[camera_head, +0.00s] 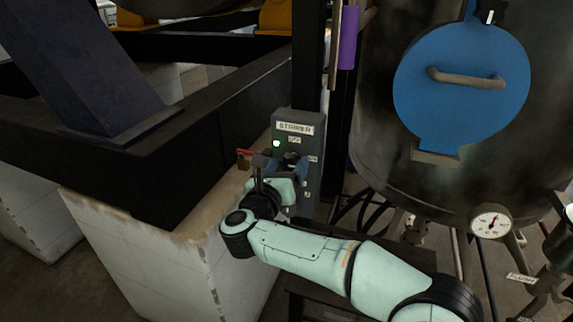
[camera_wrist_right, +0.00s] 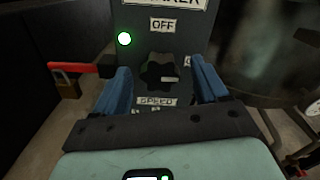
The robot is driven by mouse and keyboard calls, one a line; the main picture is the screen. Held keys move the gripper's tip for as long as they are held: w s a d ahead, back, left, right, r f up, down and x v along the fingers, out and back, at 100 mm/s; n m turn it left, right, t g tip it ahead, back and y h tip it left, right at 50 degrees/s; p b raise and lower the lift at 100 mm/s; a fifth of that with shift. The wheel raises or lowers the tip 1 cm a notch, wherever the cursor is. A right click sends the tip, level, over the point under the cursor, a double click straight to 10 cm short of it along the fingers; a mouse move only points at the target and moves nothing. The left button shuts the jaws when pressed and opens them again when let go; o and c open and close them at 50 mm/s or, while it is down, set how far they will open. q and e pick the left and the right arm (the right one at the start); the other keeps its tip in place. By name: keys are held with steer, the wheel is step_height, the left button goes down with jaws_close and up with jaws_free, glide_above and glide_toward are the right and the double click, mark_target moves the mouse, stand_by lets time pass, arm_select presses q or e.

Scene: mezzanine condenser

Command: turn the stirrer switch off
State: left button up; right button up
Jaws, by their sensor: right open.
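The stirrer switch box (camera_head: 312,135) is a grey box on a dark post, with a "STIRRER" label at its top. Its black knob (camera_wrist_right: 158,72) shows clearly in the right wrist view, and its white mark points to the right. An "OFF" label (camera_wrist_right: 163,25) is above the knob and a "SPEED" label (camera_wrist_right: 156,101) below it. A green lamp (camera_wrist_right: 124,39) is lit at the upper left. My right gripper (camera_head: 286,166) is open, with one blue finger on each side of the knob. In the wrist view, gaps show between knob and fingers. My left gripper is out of view.
A red lever (camera_wrist_right: 80,66) with a brass padlock (camera_wrist_right: 68,87) is just left of the box. A dark tank with a blue round hatch (camera_head: 462,85) and a gauge (camera_head: 491,222) stands to the right. A pale concrete block (camera_head: 150,258) is at lower left.

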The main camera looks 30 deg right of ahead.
steer(key=shift+w+d, duration=0.1)
steer(key=c, duration=1.1)
steer(key=shift+o, duration=0.2)
